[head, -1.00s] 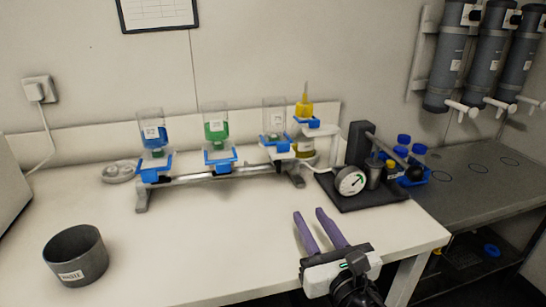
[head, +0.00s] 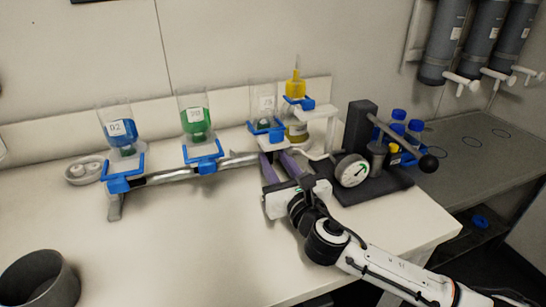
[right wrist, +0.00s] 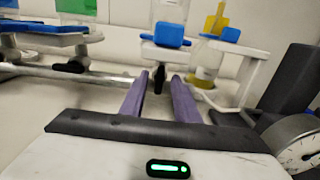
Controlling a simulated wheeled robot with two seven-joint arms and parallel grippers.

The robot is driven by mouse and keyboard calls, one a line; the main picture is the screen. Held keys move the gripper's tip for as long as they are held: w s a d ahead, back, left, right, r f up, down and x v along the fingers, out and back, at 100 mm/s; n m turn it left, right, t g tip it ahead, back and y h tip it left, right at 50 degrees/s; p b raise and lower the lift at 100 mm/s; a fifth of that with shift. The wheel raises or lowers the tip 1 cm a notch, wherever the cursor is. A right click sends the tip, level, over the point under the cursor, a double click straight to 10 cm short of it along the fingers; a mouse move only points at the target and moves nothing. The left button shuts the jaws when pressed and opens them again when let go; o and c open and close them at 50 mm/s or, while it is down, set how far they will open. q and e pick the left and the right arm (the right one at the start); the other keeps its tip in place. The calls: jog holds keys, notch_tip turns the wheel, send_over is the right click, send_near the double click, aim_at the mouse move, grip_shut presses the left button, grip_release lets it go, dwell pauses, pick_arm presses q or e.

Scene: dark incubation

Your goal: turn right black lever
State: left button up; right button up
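A small black lever (right wrist: 158,80) hangs below the rightmost blue-clipped holder (head: 267,130) of the rack. In the right wrist view it shows between the purple fingertips of my right gripper (right wrist: 160,82); whether they touch it I cannot tell. My right gripper (head: 276,160) is open, in front of the rack's right end. Another black lever (right wrist: 75,67) sits under the holder to its left. In the head view the right lever is hidden behind the fingers. My left gripper is not in view.
A black press with a ball-ended handle (head: 428,163) and a round gauge (head: 352,170) stands close right of my gripper. Inverted blue (head: 119,132) and green (head: 196,116) bottles stand left. A dark cup (head: 38,280) is front left.

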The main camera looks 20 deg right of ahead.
jog(key=shift+w, duration=0.75)
grip_shut()
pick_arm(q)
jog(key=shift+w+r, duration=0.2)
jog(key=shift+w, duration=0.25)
